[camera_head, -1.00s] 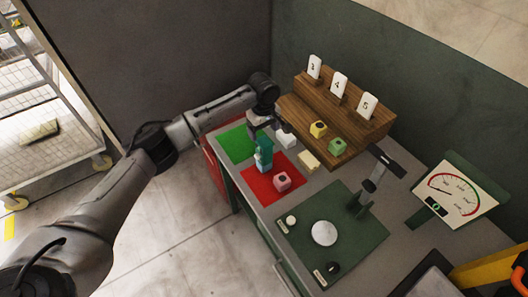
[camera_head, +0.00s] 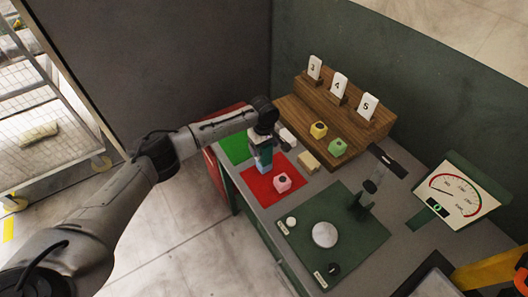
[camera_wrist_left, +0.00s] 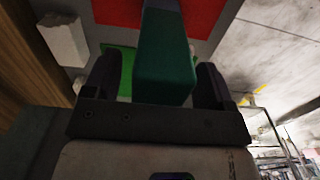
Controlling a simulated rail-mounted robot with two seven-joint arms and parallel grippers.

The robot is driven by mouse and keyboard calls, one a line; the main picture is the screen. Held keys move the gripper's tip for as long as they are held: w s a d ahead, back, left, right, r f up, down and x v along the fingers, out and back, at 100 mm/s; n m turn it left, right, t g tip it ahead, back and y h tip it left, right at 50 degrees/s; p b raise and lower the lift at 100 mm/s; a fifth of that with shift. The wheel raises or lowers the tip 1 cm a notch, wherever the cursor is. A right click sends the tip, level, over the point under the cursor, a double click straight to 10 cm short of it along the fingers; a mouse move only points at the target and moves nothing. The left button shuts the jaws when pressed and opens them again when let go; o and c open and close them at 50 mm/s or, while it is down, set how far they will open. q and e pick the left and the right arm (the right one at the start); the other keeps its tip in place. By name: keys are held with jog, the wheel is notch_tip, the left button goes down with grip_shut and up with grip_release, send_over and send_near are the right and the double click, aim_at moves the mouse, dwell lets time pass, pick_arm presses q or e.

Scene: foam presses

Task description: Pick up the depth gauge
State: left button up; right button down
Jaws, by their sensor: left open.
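The depth gauge, which I take to be the upright teal-green piece (camera_head: 264,163), stands by the edge between the green mat (camera_head: 234,146) and the red mat (camera_head: 263,190). My left gripper (camera_head: 262,146) is over its upper part from above. In the left wrist view the teal piece (camera_wrist_left: 166,60) is between the two dark fingers, with a visible gap on the finger sides. The gripper is open and its upper end is partly hidden by the hand. My right gripper is not in view.
A pink block (camera_head: 282,183) lies on the red mat. A white block (camera_head: 288,137) and a tan block (camera_head: 308,161) are close to the right. A wooden stepped rack (camera_head: 300,110) holds numbered cards and blocks. A green press base (camera_head: 320,265) and a dial (camera_head: 455,194) stand nearer.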

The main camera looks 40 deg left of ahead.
pick_arm(q)
jog(key=c, duration=1.2)
jog(key=shift+r, duration=0.1)
